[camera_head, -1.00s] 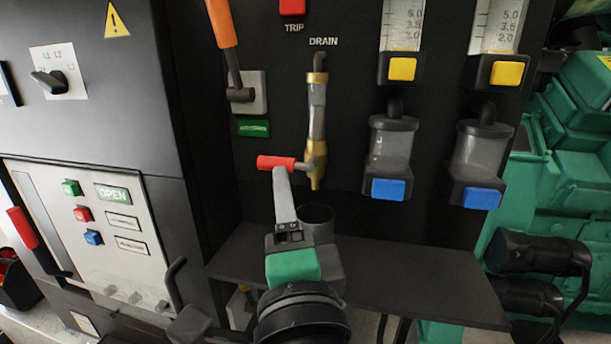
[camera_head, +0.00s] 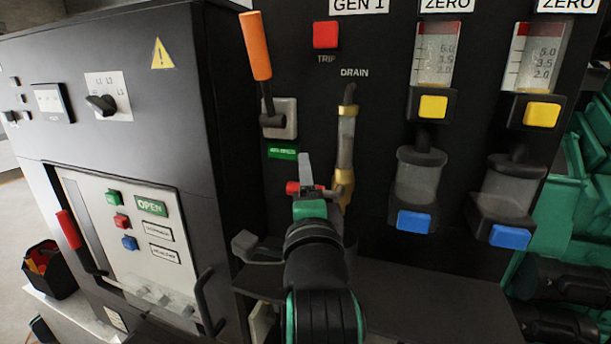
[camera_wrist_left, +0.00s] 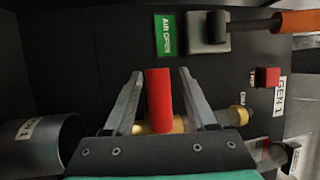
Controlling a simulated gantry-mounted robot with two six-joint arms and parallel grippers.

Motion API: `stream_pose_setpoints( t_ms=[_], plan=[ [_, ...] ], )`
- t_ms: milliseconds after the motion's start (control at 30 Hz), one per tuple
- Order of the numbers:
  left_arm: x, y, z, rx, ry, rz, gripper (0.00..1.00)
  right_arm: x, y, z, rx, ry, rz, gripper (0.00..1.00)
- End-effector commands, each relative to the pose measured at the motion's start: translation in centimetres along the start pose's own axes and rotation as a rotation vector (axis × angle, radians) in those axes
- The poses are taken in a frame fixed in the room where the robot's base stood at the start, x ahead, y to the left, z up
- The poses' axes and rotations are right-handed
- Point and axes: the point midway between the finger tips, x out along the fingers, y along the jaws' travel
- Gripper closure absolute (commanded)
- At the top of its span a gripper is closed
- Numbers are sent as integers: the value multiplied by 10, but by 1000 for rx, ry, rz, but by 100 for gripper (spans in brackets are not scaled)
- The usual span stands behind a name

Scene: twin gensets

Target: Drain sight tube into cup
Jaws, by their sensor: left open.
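The sight tube (camera_head: 346,140) is a clear upright tube under the DRAIN label. A brass valve (camera_head: 343,182) with a red handle (camera_head: 292,188) sits at its lower end. My left gripper (camera_head: 304,168) is at the handle, partly in front of the valve. In the left wrist view the red handle (camera_wrist_left: 159,98) lies between the two open fingers of the gripper (camera_wrist_left: 160,76), with gaps at both sides. The brass valve (camera_wrist_left: 165,126) is behind it. My right gripper is not in view.
A black shelf (camera_head: 430,295) juts out below the valve. An orange-handled lever (camera_head: 256,48) stands up and left of the tube. Clear bowls with blue knobs (camera_head: 414,221) hang to the right. A control panel (camera_head: 135,240) is at the left.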

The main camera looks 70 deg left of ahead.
Motion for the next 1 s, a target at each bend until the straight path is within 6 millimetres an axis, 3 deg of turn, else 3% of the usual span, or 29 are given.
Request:
stream_pose_setpoints(
  t_ms=[100, 433, 1000],
  plan=[
    [0, 0, 0, 0, 0, 0, 43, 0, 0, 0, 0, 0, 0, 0],
    [-1, 0, 0, 0, 0, 0, 100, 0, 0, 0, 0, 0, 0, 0],
    [-1, 0, 0, 0, 0, -1, 100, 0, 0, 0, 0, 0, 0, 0]
  ],
)
